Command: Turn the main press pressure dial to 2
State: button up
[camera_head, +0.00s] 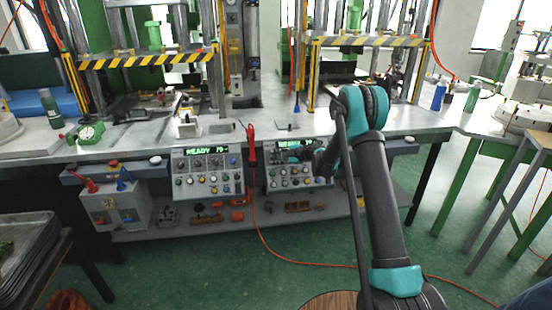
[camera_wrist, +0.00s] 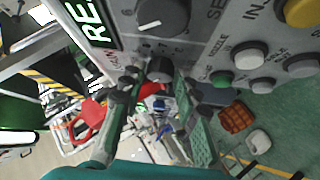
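The right control panel (camera_head: 296,180) hangs under the workbench front, with a green lit display and rows of knobs and buttons. My gripper (camera_head: 290,154) is at its upper part and hides some of its dials. In the wrist view the panel looks rotated, with the display (camera_wrist: 92,20) reading "RE" at upper left. A large dark dial (camera_wrist: 163,14) with a white pointer line is at the top. A smaller dark knob (camera_wrist: 160,69) sits between the fingertips of my gripper (camera_wrist: 161,84), which are apart. I cannot tell if they touch it. The dial labels are not fully readable.
A similar left panel (camera_head: 208,172) shows "READY 70". Presses stand on the workbench (camera_head: 350,128) above.

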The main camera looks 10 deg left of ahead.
jog(key=shift+o, duration=1.2)
jog(key=shift+d, duration=0.1)
jog(key=v, duration=1.2)
